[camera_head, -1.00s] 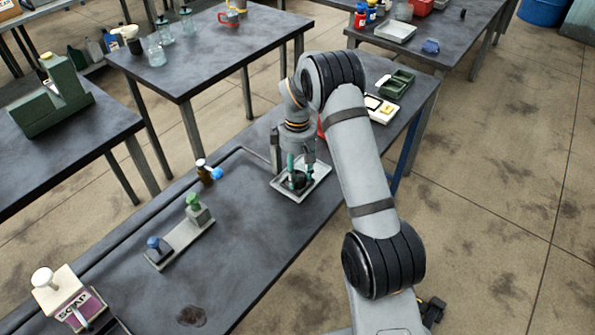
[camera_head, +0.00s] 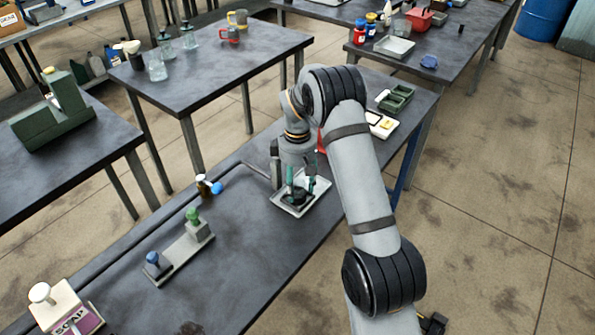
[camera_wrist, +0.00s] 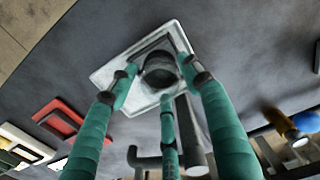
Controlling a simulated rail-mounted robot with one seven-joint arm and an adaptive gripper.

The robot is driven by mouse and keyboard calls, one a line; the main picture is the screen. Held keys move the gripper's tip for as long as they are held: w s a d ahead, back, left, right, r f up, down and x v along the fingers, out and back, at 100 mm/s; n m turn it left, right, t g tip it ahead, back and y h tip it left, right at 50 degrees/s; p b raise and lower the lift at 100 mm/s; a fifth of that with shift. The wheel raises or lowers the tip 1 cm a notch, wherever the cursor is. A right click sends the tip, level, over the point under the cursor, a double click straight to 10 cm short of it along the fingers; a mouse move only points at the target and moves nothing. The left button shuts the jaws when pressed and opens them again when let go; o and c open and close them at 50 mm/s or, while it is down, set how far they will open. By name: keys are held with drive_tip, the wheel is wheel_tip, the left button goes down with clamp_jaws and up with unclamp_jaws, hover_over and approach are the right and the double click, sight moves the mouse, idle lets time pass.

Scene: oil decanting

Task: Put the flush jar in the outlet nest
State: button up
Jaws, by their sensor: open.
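My gripper (camera_wrist: 160,85) points down over a light grey square tray (camera_wrist: 105,75) with teal fingers spread and open. In the head view my gripper (camera_head: 299,186) is over the same tray (camera_head: 286,206) on the near bench. A dark round thing with a greyish top (camera_wrist: 160,69), perhaps the flush jar in the nest, sits in the tray between the fingertips. It shows dark in the head view (camera_head: 294,197), partly hidden by the fingers. I cannot tell whether the fingers touch it, or how it is seated.
A pipe and a grey post (camera_head: 275,165) stand close beside the tray. A brown bottle with a blue part (camera_head: 207,187) and a stand with blue and green knobs (camera_head: 180,252) are to the left. Glass jars (camera_head: 157,68) stand on the rear table. A green tray (camera_head: 397,97) lies beyond my arm.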

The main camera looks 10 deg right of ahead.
sight(297, 184)
wheel_tip(297, 184, up, 11)
drive_tip(key=shift+f, duration=0.15)
drive_tip(key=shift+c, duration=0.4)
idle(0.6)
